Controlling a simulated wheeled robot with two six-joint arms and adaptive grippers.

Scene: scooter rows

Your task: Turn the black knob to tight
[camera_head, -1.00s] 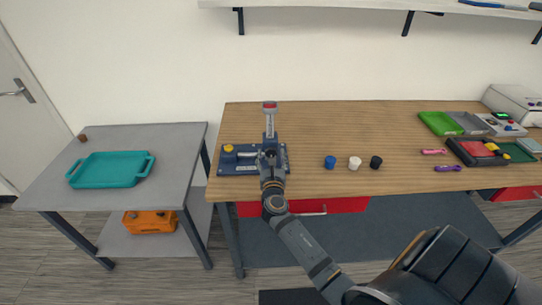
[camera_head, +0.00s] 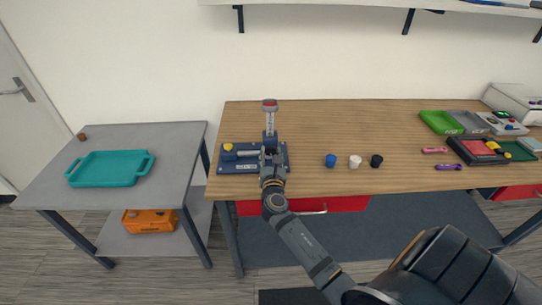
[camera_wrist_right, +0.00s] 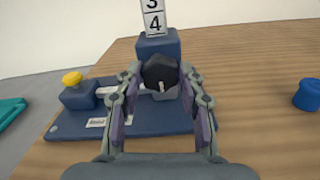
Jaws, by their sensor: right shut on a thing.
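The black knob (camera_wrist_right: 160,70) sits on a blue fixture (camera_wrist_right: 75,124) and shows between my fingers in the right wrist view. A short pale mark shows on its near side. My right gripper (camera_wrist_right: 160,78) is shut on the knob, one finger on each side. In the head view my right gripper (camera_head: 270,156) covers the right part of the fixture (camera_head: 238,167), and the knob cannot be made out there. A small white label lies on the fixture, its text too small to read. My left gripper is not in view.
A yellow knob (camera_wrist_right: 72,78) stands on the fixture's left. An upright numbered scale (camera_wrist_right: 153,18) rises behind the black knob. Blue (camera_head: 330,160), white (camera_head: 355,161) and black (camera_head: 376,161) caps stand to the right. A teal tray (camera_head: 108,169) lies on the grey side table.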

